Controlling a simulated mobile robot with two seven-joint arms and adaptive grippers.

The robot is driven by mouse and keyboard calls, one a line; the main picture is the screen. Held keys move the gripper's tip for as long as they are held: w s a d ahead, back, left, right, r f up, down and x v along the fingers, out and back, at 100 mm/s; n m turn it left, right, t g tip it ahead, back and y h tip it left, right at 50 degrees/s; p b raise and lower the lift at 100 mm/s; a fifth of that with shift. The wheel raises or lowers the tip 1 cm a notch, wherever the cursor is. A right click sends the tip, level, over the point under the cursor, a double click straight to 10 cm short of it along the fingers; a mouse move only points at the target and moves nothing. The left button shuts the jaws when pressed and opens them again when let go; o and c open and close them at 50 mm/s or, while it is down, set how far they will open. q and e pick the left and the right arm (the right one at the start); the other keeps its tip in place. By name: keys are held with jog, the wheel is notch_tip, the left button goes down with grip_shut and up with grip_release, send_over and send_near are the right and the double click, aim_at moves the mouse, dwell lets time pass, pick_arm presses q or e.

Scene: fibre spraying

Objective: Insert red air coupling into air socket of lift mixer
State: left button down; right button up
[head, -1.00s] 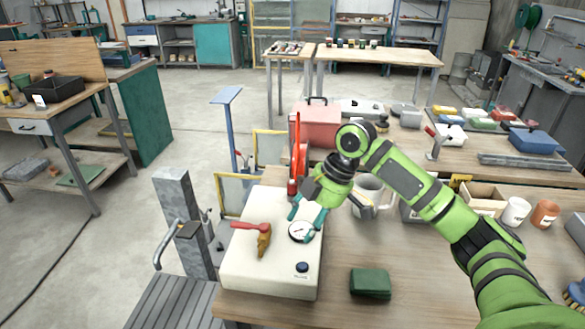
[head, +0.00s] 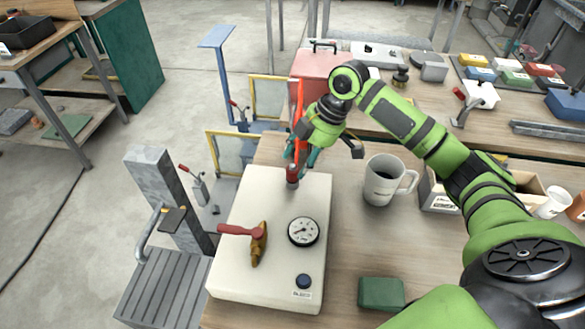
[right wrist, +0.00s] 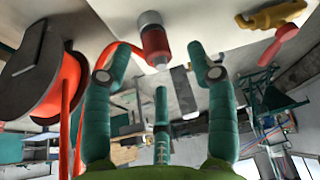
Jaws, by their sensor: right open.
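The red air coupling (head: 292,173) stands at the back edge of the white box with the gauge (head: 268,200), which appears to be the lift mixer's unit. In the right wrist view the coupling (right wrist: 155,46) is a red cylinder with a silver end against the pale surface. The air socket cannot be made out separately, so I cannot tell how deep the coupling sits. My right gripper (head: 304,154) is open just above and behind the coupling. In the wrist view its fingers (right wrist: 158,68) are spread, with the coupling beyond their tips and nothing held. My left gripper is out of view.
An orange hose reel (right wrist: 50,85) is close beside the right gripper. A brass valve with red handle (head: 258,240) and a gauge (head: 303,231) are on the box. A mug (head: 381,182) and green block (head: 381,293) stand to its right. A grey post (head: 160,190) is left.

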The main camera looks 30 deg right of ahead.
aim_at(296, 167)
jog(key=x, duration=0.1)
jog(key=p+x, duration=0.1)
jog(key=x, duration=0.1)
jog(key=shift+w+a+f, duration=0.1)
jog(key=shift+w+f, duration=0.15)
jog(key=shift+f, duration=0.15)
jog(key=c, duration=1.2)
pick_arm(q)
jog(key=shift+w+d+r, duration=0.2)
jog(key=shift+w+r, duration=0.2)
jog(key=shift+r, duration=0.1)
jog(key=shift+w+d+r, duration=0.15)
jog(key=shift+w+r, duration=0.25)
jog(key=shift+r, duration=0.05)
pick_arm(e)
grip_shut()
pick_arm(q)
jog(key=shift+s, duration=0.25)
